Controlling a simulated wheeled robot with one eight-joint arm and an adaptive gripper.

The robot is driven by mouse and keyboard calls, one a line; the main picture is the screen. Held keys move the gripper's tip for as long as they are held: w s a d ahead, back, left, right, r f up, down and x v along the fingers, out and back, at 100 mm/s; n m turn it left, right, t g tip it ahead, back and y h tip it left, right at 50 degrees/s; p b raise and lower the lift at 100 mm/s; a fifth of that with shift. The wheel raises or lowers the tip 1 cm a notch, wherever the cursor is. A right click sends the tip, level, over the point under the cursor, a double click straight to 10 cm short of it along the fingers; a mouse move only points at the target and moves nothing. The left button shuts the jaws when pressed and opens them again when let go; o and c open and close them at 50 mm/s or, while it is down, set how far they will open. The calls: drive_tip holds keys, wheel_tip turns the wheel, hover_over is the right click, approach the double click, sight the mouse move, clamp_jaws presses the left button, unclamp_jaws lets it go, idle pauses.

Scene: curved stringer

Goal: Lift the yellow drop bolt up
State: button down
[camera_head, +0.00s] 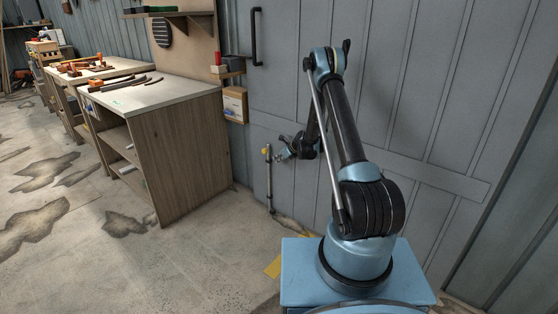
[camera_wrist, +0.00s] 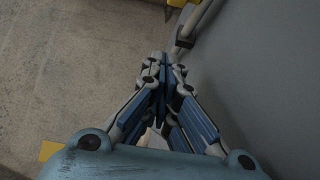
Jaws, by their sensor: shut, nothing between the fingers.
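The drop bolt is a thin upright grey rod (camera_head: 269,180) on the grey door, with a yellow knob (camera_head: 265,150) at its top left. Its lower end is near the floor. In the wrist view a pale rod (camera_wrist: 190,28) runs just beyond my fingertips, with a yellow part (camera_wrist: 182,3) cut off at the top edge. My gripper (camera_head: 279,156) is right beside the upper part of the rod, to its right. In the wrist view my gripper's fingers (camera_wrist: 163,62) are closed together, with nothing seen between them. Whether the fingertips touch the rod cannot be told.
The grey panelled door (camera_head: 400,110) stands close behind my arm, with a black pull handle (camera_head: 256,36) higher up. A wooden workbench (camera_head: 180,150) with tools is at left. Open concrete floor lies at front left.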

sight(266, 152)
drive_tip(key=shift+w+a+f, duration=0.25)
drive_tip(key=shift+w+a, duration=0.75)
drive_tip(key=shift+a, duration=0.25)
drive_tip(key=shift+w+a+f, duration=0.25)
drive_tip(key=shift+w+a, duration=0.7)
drive_tip(key=shift+a, duration=0.3)
drive_tip(key=shift+r, duration=2.2)
drive_tip(key=shift+f, duration=0.1)
